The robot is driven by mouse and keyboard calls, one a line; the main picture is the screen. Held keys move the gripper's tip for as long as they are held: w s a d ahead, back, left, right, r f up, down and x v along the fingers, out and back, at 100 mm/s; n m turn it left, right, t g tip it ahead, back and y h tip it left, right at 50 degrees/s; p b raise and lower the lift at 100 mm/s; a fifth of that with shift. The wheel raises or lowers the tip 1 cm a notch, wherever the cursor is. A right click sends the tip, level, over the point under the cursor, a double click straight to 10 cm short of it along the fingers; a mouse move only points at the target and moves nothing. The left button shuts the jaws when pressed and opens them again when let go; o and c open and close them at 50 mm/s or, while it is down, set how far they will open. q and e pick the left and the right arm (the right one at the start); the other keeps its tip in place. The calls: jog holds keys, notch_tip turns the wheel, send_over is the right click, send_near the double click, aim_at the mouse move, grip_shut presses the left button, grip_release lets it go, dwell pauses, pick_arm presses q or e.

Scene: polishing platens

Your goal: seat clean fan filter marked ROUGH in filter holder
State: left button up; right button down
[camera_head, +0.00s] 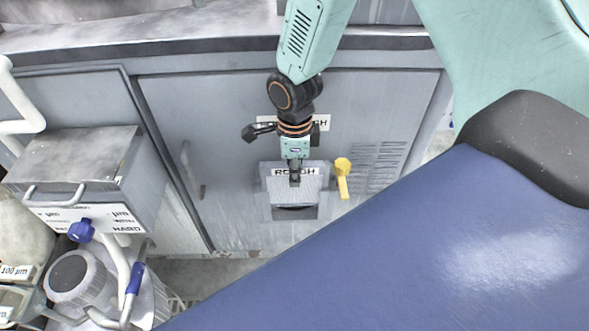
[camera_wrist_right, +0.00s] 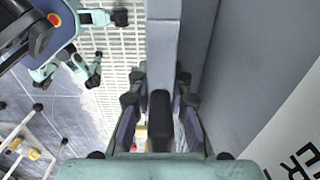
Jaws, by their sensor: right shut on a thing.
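The fan filter (camera_head: 311,186) is a light grey ribbed panel at the front of the grey cabinet, beside a label reading ROUGH. The filter holder (camera_head: 270,213) is a grey frame low on the cabinet, with a dark opening under the filter. The filter overlaps the holder's upper part; I cannot tell how deep it sits. My right gripper (camera_head: 294,178) comes from above, its fingers pointing down, shut on the filter's grip. In the wrist view the fingers (camera_wrist_right: 160,115) close around a dark grip beside a grey slab. The left gripper is not in view.
A yellow lever (camera_head: 342,178) sticks out just right of the holder. A second label (camera_head: 321,123) on the cabinet is partly hidden by my gripper. Louvres (camera_head: 378,165) lie to the right. A metal box (camera_head: 85,165), blue knob (camera_head: 81,231) and pipes crowd the left.

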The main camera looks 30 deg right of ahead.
jog(key=shift+f, duration=0.3)
jog(key=c, duration=1.2)
grip_release()
jog(key=shift+o, duration=0.2)
notch_tip(320, 180, up, 12)
jog(key=shift+r, duration=0.1)
jog(key=shift+s, duration=0.1)
